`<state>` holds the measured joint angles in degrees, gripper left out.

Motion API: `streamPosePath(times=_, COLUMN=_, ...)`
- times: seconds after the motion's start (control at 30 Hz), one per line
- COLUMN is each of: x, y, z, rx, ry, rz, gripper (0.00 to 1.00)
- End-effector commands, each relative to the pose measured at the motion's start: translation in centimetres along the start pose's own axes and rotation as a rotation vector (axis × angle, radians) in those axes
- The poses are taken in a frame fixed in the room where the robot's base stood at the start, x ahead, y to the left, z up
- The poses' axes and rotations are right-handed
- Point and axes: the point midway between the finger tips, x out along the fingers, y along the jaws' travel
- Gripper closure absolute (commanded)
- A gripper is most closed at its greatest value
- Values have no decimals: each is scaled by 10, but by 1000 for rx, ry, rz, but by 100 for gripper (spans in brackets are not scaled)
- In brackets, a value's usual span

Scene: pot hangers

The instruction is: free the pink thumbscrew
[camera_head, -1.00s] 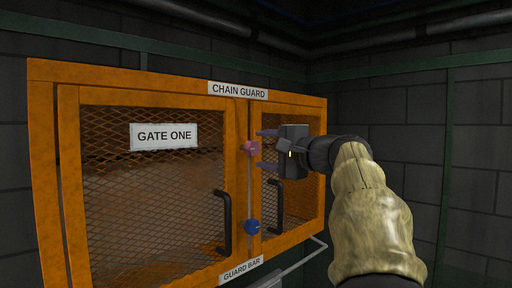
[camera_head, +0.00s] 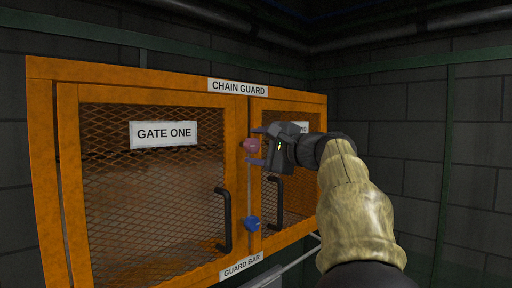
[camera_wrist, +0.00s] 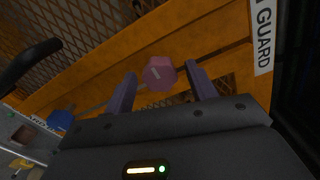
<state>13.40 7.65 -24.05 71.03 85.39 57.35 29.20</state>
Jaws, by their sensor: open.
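The pink thumbscrew (camera_head: 250,146) sits on the orange post between the two gates, near the top. In the wrist view the pink thumbscrew (camera_wrist: 159,73) has a faceted head with a pale slot mark. My gripper (camera_head: 256,146) is open, with its purple fingers pointing at the post. In the wrist view my gripper (camera_wrist: 160,88) has one finger on each side of the thumbscrew, with visible gaps. Whether the fingertips reach past its head is hard to tell.
A blue thumbscrew (camera_head: 252,224) sits lower on the same post. Black handles stick out from the left gate (camera_head: 224,220) and the right gate (camera_head: 275,202). Signs read GATE ONE (camera_head: 164,135), CHAIN GUARD (camera_head: 238,89) and GUARD BAR (camera_head: 241,266). Dark block walls stand behind.

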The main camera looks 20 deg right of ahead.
Motion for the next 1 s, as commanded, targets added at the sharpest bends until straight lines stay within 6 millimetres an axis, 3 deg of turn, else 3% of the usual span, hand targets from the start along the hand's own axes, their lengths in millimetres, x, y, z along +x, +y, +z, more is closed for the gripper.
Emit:
streamPosePath(times=0.7, x=0, y=0, z=0, rx=734, ry=0, rz=0, gripper=44)
streamPosePath(times=1.0, x=0, y=0, z=0, rx=789, ry=0, rz=1, gripper=44)
